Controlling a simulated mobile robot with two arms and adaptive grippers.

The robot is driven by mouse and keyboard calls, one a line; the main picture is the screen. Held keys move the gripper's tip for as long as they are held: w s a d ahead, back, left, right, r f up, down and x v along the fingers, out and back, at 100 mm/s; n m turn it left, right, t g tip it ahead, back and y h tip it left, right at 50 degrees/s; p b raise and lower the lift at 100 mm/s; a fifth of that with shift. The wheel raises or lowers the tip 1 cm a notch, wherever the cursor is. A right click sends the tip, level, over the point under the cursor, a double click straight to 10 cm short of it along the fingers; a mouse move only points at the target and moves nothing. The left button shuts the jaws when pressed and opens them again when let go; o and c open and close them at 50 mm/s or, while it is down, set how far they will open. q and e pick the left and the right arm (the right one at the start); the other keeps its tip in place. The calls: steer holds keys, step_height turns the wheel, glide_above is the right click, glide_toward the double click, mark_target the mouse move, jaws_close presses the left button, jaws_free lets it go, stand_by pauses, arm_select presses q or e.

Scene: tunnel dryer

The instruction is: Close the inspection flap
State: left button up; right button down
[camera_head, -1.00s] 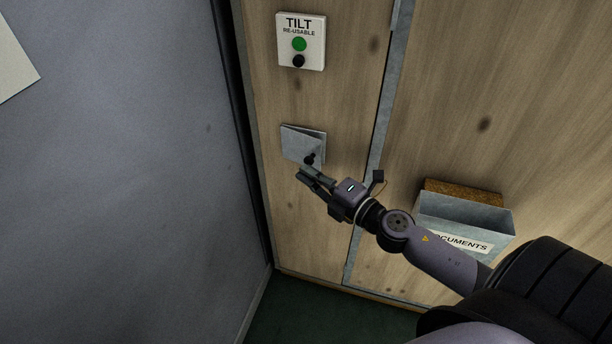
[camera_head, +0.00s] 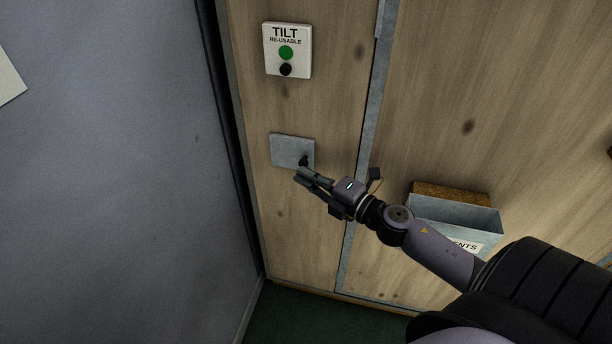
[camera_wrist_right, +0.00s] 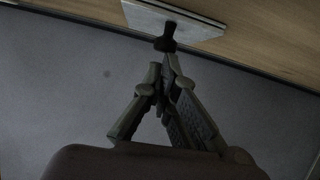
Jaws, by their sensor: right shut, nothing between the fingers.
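The inspection flap (camera_head: 290,150) is a small grey metal plate on the wooden wall, below the tilt indicator. It looks flat against the wood in the head view. A black knob (camera_head: 304,161) sticks out near its lower right corner. My right gripper (camera_head: 299,174) is at that corner, fingers together with nothing between them. In the right wrist view the flap (camera_wrist_right: 145,17) is at the top, and the fingertips (camera_wrist_right: 166,62) are at the black knob (camera_wrist_right: 166,38), seemingly touching it. My left gripper is not in view.
A white tilt indicator (camera_head: 287,50) with a green and a black dot is above the flap. A grey document holder (camera_head: 455,222) is on the wood at the right. A grey wall (camera_head: 110,180) stands at the left. A metal strip (camera_head: 367,130) runs down the wood.

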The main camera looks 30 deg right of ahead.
steer(key=shift+w+d+r+h, duration=0.1)
steer(key=shift+w+d+h, duration=0.05)
steer(key=shift+d, duration=0.2)
steer(key=shift+w+d+r+h, duration=0.1)
steer(key=shift+d+h, duration=0.05)
steer(key=shift+d, duration=0.2)
steer(key=shift+s, duration=0.15)
steer(key=a+v, duration=0.1)
steer(key=v, duration=1.1)
steer(key=shift+f, duration=0.25)
